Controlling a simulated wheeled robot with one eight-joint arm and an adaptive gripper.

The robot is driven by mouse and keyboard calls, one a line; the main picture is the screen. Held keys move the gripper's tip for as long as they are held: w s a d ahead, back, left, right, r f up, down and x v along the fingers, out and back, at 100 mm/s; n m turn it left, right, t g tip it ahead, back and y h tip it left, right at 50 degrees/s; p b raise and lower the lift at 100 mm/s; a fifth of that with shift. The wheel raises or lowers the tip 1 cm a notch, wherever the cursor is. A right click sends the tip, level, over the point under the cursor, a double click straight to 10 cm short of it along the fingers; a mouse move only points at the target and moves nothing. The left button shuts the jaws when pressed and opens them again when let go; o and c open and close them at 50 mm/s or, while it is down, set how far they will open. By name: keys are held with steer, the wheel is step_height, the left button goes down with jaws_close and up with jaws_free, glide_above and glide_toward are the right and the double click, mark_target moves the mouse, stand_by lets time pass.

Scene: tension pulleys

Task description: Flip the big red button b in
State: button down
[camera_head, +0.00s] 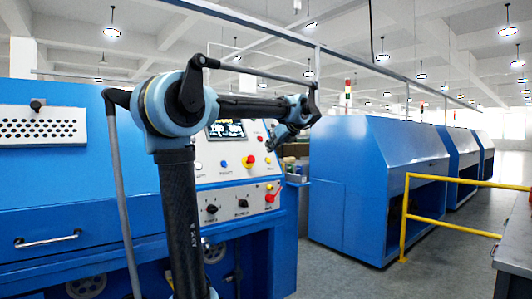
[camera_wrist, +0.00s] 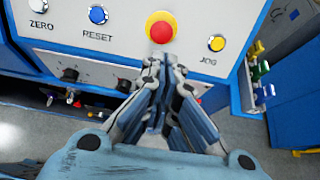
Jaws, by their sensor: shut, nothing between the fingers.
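The big red button, a domed red cap on a yellow base, is on the sloped control panel. It shows at the top middle of the wrist view (camera_wrist: 161,30) and small in the head view (camera_head: 248,160). My gripper (camera_wrist: 164,62) is shut and empty, with its fingertips just below the button in the wrist view. I cannot tell whether they touch it. In the head view my gripper is small at the end of my arm, in front of the panel's right part, and its fingers are unclear.
A blue RESET button (camera_wrist: 97,15), a white ZERO button (camera_wrist: 38,6) and a yellow JOG button (camera_wrist: 216,43) flank the red button. Black knobs (camera_head: 211,209) and a red switch (camera_head: 270,198) are on the lower panel. A yellow railing (camera_head: 450,181) stands at the right.

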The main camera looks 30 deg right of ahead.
steer(key=x, duration=1.2)
steer(key=shift+w+f, duration=0.1)
steer(key=shift+w, duration=0.05)
steer(key=shift+x, duration=0.8)
steer(key=shift+a, duration=0.15)
steer(key=shift+s, duration=0.25)
glide_toward(253, 161)
steer(key=v, duration=0.5)
steer(key=shift+s, duration=0.3)
